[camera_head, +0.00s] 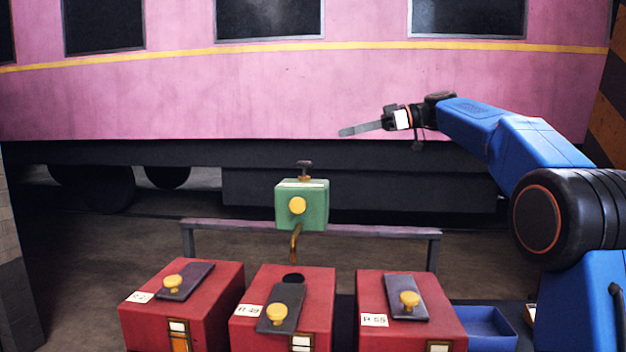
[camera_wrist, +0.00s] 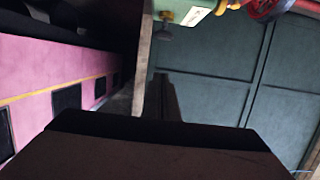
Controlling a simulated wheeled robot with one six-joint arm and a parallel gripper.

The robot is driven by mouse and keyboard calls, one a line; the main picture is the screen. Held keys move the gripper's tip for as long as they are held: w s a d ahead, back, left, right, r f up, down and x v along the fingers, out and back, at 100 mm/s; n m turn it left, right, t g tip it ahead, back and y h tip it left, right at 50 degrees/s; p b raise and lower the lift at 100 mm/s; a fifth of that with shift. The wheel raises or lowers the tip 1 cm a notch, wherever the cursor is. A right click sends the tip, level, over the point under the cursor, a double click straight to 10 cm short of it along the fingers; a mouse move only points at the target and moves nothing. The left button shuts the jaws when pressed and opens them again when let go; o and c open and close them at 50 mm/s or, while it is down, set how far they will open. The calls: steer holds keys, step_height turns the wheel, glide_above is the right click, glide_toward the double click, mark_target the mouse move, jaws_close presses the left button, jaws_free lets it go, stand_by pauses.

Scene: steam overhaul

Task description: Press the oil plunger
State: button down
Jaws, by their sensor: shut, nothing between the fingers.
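The oil plunger (camera_head: 304,168) is a dark knob on a short stem, upright on top of a green oil box (camera_head: 314,205). The box has a yellow knob on its front and a bent brass spout (camera_head: 295,243) below. My gripper (camera_head: 345,132) is shut and empty, pointing left in front of the pink carriage. In the picture it is above and a little right of the plunger, apart from it. In the wrist view, my dark gripper body (camera_wrist: 160,145) fills the bottom.
A rail (camera_head: 370,230) runs behind three red boxes (camera_head: 190,290) with dark, yellow-knobbed lids. The middle box (camera_head: 320,300) shows a dark round hole behind its lid. A blue tray (camera_head: 485,328) is at right. The pink carriage (camera_head: 230,95) spans the back.

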glide_above(304, 164)
steer(key=w+d, duration=0.2)
steer(key=d, duration=0.1)
step_height(304, 164, down, 2)
step_height(304, 164, down, 3)
steer(key=shift+f, duration=0.75)
steer(key=shift+f, duration=1.45)
